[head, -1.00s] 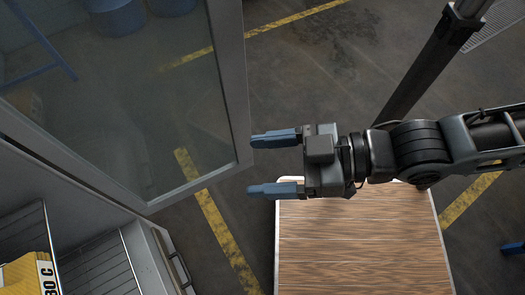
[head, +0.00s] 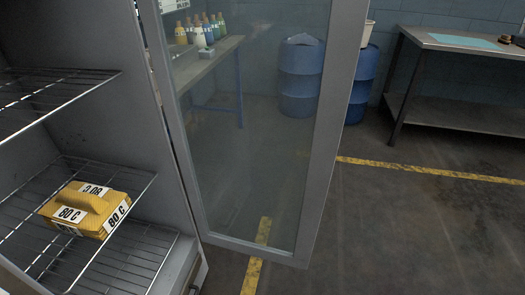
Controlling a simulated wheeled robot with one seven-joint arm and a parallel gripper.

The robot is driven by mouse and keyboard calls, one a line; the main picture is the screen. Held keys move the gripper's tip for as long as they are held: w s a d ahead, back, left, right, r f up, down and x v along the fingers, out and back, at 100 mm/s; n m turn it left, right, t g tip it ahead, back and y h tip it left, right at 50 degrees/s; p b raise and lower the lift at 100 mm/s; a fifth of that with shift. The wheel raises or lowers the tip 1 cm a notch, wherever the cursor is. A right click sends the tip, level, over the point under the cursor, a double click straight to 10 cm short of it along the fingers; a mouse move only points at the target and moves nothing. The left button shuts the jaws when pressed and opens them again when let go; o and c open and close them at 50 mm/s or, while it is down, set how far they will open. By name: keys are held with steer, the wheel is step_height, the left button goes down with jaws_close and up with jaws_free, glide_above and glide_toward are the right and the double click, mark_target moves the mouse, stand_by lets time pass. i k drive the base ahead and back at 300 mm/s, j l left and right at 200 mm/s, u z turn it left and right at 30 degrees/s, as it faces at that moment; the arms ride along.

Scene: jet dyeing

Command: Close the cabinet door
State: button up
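The cabinet (head: 130,125) stands at the left with its front open, showing wire shelves. Its glass door (head: 332,130) has a grey frame and stands swung wide open, hinged at the cabinet's right side. A yellow package (head: 88,208) with labels reading "80 C" lies on a wire shelf (head: 140,184) inside. My gripper is not in view now, so its place relative to the door cannot be seen.
Blue barrels (head: 301,75) stand behind the door. A table (head: 222,48) with several bottles shows through the glass. A metal workbench (head: 460,43) is at the upper right. The floor (head: 400,235) right of the door is clear, with yellow lines.

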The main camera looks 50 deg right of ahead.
mark_target(348, 18)
steer(key=l+u, duration=0.1)
steer(key=u, duration=1.6)
steer(key=k+l+u, duration=0.1)
steer(key=l, duration=0.4)
steer(key=k+l+u, duration=0.1)
steer(key=k+l, duration=0.25)
steer(key=k+l+u, duration=0.1)
steer(key=k+l, duration=0.15)
steer(key=l, duration=0.3)
steer(key=k+l, duration=0.55)
steer(key=l, duration=0.2)
steer(key=k+l, duration=0.2)
steer(key=l, duration=0.2)
steer(key=k+l, duration=0.25)
steer(key=l, duration=0.2)
steer(key=k+l, duration=0.25)
steer(key=l, duration=0.15)
steer(key=k+l, duration=0.2)
steer(key=l, duration=0.25)
steer(key=k+l, duration=0.25)
steer(key=l, duration=0.15)
steer(key=l+u, duration=0.05)
